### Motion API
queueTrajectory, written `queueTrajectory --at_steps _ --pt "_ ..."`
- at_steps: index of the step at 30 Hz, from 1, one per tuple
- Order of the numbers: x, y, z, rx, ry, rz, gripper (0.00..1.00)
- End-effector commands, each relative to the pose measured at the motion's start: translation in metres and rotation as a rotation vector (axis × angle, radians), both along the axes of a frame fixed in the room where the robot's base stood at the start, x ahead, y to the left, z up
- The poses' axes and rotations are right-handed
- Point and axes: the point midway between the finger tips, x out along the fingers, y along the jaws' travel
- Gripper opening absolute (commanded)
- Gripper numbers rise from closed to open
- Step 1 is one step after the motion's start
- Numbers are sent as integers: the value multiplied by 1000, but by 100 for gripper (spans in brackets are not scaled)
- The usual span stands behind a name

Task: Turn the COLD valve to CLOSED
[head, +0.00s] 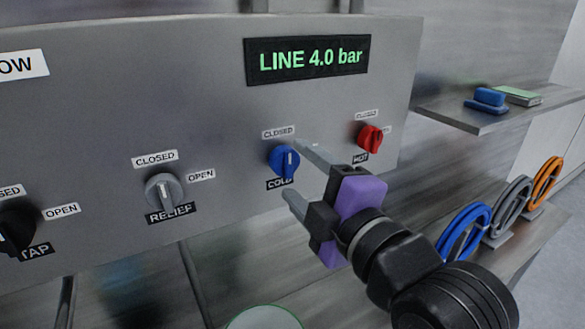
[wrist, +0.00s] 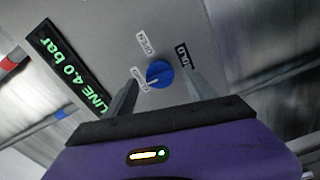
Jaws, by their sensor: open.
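The COLD valve is a blue round knob (head: 284,161) on the grey panel, with CLOSED written above it and COLD below. Its white mark points up toward CLOSED. In the wrist view the knob (wrist: 158,74) shows between my fingertips, with its mark toward the CLOSED label (wrist: 139,80) and OPEN (wrist: 146,43) at another side. My gripper (head: 294,169) is open and empty, its fingers reaching toward the panel on either side of the knob. I cannot tell whether the fingertips touch it. In the head view the OPEN label is hidden behind my upper finger.
The red HOT knob (head: 370,138) is close to the right of my gripper. The grey RELIEF knob (head: 163,192) and black TAP knob (head: 17,226) are left. A display (head: 307,61) reads LINE 4.0 bar. A shelf (head: 450,112) and coloured rings (head: 465,232) stand at the right.

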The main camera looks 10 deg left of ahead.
Motion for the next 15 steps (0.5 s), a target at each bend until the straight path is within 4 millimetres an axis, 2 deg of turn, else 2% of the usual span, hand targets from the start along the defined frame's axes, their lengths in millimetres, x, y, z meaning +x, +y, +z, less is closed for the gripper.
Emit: queueTrajectory --at_steps 6,15 --pt "-27 -19 -1 0 -1 -1 64" --pt "-37 -25 0 -2 0 -1 64"
